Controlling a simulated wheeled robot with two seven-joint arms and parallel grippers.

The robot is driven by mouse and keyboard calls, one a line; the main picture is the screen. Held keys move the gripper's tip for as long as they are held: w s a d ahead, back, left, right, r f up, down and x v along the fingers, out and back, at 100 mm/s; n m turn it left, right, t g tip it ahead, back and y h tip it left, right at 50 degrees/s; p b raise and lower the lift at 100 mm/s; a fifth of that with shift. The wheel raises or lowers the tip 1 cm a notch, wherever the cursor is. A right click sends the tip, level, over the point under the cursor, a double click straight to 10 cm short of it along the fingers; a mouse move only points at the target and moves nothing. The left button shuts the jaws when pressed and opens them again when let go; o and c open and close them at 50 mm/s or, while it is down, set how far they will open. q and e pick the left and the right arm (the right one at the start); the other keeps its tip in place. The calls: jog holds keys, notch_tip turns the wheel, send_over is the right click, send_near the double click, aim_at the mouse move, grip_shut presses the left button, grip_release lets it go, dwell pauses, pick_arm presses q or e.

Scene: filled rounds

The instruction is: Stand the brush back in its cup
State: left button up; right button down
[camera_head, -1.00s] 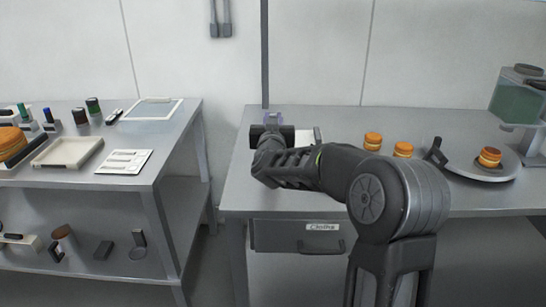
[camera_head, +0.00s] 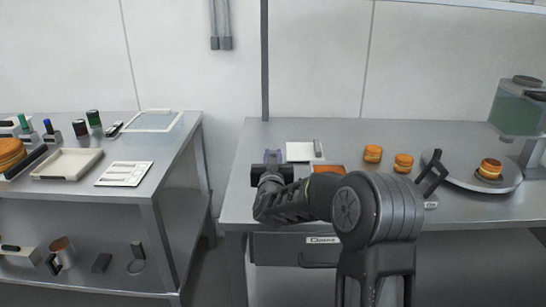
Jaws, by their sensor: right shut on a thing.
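My right gripper (camera_head: 273,158) is over the left end of the right-hand table, pointing away from me. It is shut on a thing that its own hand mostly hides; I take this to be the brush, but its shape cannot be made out. Whether the two touch cannot be told. My left gripper is not in view.
A white pad (camera_head: 300,151) lies right of my gripper, and an orange item (camera_head: 329,168) is partly behind my arm. Filled rounds (camera_head: 372,153) and a grey round plate (camera_head: 452,172) stand farther right. A gap separates the left table (camera_head: 185,139).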

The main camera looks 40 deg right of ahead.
jog(key=c, duration=1.8)
grip_release()
jog(key=shift+f, duration=0.1)
jog(key=o, duration=0.5)
jog(key=b+v, duration=0.1)
jog(key=v, duration=1.1)
